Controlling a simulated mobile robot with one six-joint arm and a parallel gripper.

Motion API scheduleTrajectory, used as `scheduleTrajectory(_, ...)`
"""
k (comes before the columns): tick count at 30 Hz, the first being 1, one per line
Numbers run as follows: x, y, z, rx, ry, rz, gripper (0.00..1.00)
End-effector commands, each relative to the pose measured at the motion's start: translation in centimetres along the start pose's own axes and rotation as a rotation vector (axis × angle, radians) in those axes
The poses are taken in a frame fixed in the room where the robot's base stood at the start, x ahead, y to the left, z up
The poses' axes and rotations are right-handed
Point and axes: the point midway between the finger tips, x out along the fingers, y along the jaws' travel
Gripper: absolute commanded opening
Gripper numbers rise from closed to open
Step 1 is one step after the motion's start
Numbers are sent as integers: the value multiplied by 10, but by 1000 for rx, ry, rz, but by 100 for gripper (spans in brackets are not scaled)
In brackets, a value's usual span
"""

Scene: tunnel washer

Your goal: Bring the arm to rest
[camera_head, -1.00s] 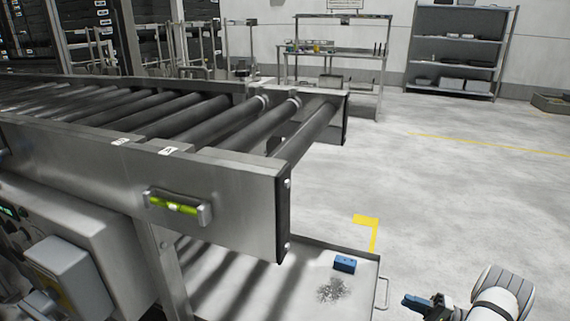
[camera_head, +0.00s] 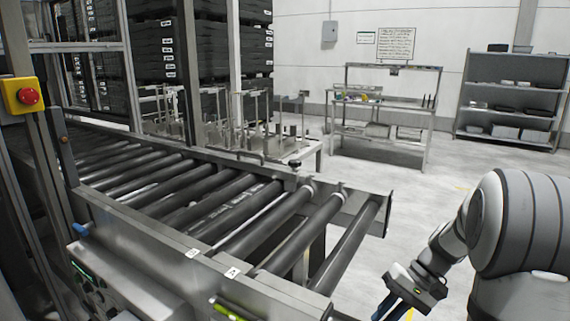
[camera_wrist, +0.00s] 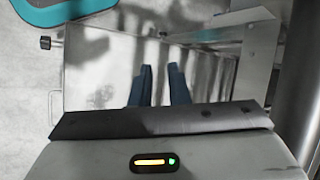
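My arm (camera_head: 515,225) is bent at the right of the head view, beside the open end of the roller conveyor (camera_head: 240,215). My gripper (camera_head: 388,306) hangs low at the bottom edge there, pointing down and left. The wrist view shows its two blue fingers (camera_wrist: 159,88) apart, with nothing between them. A pale metal tray (camera_wrist: 95,80) with a side handle lies beyond the fingers in that view. I cannot tell the gap between gripper and tray.
The conveyor's metal side rail ends left of my gripper. A red emergency button (camera_head: 28,96) is on a post at left. A workbench (camera_head: 385,105) and a shelf rack (camera_head: 510,95) stand at the back. Open floor lies between them and the conveyor.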

Motion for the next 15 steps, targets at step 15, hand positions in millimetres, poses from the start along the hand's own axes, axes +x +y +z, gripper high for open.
scheduleTrajectory(15,-79,-120,161,-178,299,517,15)
